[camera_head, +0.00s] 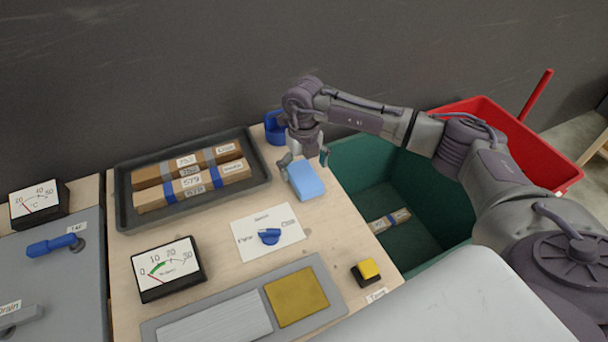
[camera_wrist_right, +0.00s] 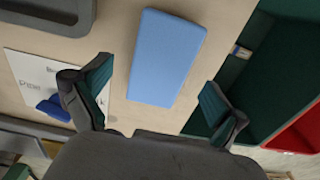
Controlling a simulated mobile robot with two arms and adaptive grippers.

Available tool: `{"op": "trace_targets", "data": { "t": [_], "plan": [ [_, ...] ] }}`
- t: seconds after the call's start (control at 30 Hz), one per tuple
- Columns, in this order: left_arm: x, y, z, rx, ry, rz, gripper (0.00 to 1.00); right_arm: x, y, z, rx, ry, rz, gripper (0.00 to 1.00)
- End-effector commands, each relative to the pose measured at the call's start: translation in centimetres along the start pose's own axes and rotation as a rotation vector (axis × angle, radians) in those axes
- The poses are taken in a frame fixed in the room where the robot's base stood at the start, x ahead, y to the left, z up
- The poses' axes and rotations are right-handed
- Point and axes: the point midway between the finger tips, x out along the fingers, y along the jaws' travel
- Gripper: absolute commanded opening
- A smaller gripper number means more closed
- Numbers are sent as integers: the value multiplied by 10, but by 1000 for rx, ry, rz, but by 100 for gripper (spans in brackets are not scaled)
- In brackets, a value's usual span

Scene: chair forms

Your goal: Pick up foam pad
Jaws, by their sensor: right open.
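The light blue foam pad (camera_head: 306,181) lies flat on the wooden table top, near its right edge beside the green bin. It also shows in the right wrist view (camera_wrist_right: 168,58), as a plain blue block ahead of the fingers and roughly centred between them. My right gripper (camera_head: 306,160) is open and empty, above and just behind the pad in the head view. In the right wrist view its two fingers (camera_wrist_right: 152,90) are spread wider than the pad. I cannot tell whether they touch it. My left gripper is not in view.
A black tray (camera_head: 122,190) with labelled wooden bars stands at the back left. A blue holder (camera_head: 275,128) stands behind the gripper. A blue knob (camera_head: 269,236), a gauge (camera_head: 168,268) and a yellow button (camera_head: 369,268) are nearer. A green bin (camera_head: 365,168) and red bin (camera_head: 505,125) are right.

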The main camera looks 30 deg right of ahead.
Motion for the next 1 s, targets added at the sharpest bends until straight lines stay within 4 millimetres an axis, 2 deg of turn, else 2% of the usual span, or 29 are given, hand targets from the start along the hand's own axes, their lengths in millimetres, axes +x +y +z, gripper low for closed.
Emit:
{"op": "trace_targets", "data": {
  "t": [0.03,0.2,0.43,0.73,0.8,1.0],
  "plan": [
    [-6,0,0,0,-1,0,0,6,0,-1,1,3,0,97],
    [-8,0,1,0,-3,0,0,22,0,0,2,0,0,97],
    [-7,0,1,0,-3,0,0,23,0,0,1,-1,0,97],
    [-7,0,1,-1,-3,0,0,23,0,0,1,-1,0,47],
    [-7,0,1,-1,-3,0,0,23,0,0,1,-1,0,43],
    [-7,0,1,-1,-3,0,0,22,0,0,1,-1,0,43]
  ]
}}
